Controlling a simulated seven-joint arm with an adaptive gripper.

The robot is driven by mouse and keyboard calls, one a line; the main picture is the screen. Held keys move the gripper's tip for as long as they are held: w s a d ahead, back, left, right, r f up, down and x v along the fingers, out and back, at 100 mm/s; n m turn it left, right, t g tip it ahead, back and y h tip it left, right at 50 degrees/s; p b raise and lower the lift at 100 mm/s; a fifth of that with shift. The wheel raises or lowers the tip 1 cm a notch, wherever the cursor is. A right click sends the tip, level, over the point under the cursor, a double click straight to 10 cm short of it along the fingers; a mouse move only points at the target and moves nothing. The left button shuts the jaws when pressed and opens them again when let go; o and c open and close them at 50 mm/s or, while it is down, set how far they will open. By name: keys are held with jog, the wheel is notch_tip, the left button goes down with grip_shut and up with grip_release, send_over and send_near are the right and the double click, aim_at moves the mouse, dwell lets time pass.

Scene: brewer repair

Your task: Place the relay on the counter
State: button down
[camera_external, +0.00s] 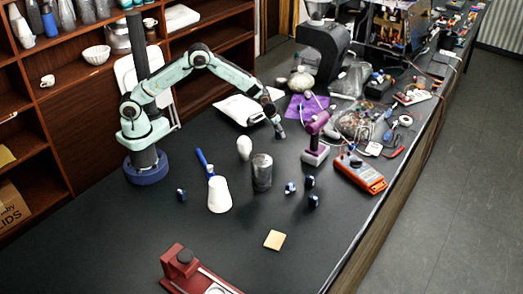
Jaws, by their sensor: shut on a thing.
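My gripper (280,133) is at the end of the outstretched arm, above the back middle of the dark counter (130,245). It is shut on a small dark thing at its tip, too small and blurred to name for certain as the relay. Several small dark-blue and black parts stand on the counter: one (181,195) at the left, and others (290,187), (309,181) and (313,201) in a group right of the metal cylinder (262,172). I cannot tell whether any of these is a relay.
A white cone-shaped vessel (219,195), a blue-handled tool (203,160) and a white bulb-like piece (244,148) stand mid-counter. A purple tool (317,125) and orange multimeter (360,172) are right. A tan square (274,240) and red device (190,270) are in front. The front left is clear.

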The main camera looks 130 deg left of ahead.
aim_at(283, 149)
jog(key=shift+w+a+f, duration=0.45)
jog(key=shift+a+f, duration=0.1)
jog(key=shift+f, duration=0.25)
jog(key=shift+d+x, duration=0.2)
jog(key=shift+x, duration=0.7)
jog(key=shift+d+x, duration=0.2)
jog(key=shift+x, duration=0.65)
jog(key=shift+f, duration=0.3)
jog(key=c, duration=0.9)
grip_release()
jog(key=shift+c, duration=0.2)
jog(key=v, duration=1.2)
jog(key=shift+s+d+r, duration=0.1)
jog(key=shift+d+r, duration=0.05)
jog(key=shift+d, duration=0.05)
